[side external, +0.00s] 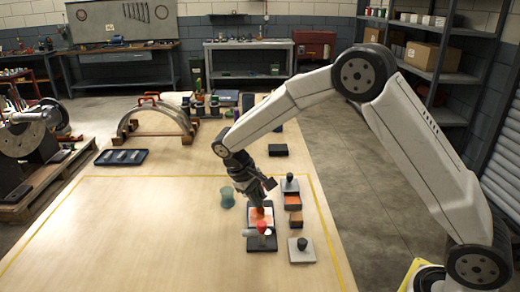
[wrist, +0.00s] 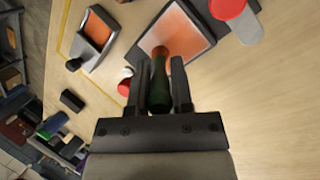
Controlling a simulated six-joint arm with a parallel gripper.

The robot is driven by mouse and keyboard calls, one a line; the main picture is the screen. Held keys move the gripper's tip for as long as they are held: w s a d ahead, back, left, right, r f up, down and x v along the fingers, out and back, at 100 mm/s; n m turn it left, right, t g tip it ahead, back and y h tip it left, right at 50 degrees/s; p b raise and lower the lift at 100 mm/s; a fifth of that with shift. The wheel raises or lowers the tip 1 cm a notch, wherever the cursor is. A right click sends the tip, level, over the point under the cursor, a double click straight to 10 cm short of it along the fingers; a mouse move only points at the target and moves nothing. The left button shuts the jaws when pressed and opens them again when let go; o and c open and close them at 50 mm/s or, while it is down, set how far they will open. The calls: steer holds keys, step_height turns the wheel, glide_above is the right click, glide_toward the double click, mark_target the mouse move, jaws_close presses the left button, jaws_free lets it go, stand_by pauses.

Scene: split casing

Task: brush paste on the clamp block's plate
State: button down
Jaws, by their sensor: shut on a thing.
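My gripper (side external: 256,202) is shut on a dark green-handled brush (wrist: 159,88); the handle stands between both fingers in the wrist view (wrist: 161,92). The brush's far end reaches over the light-framed plate (wrist: 204,42), which has an orange face. Whether the bristles touch the plate cannot be told. The plate lies on the dark clamp block (side external: 262,244), below my gripper in the side view. The clamp's red knob (side external: 262,227) and pale grey arm sit at the plate's near side; the red knob also shows in the wrist view (wrist: 227,8).
A teal cup (side external: 227,198) stands left. The table's left front is clear.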

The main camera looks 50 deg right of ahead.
steer(key=shift+s+d, duration=0.1)
steer(key=shift+s+d+f, duration=0.1)
steer(key=shift+s+d, duration=0.95)
steer(key=shift+s, duration=0.05)
step_height(320, 180, up, 6)
stand_by(0.7)
steer(key=shift+r, duration=1.55)
steer(key=shift+w, duration=0.2)
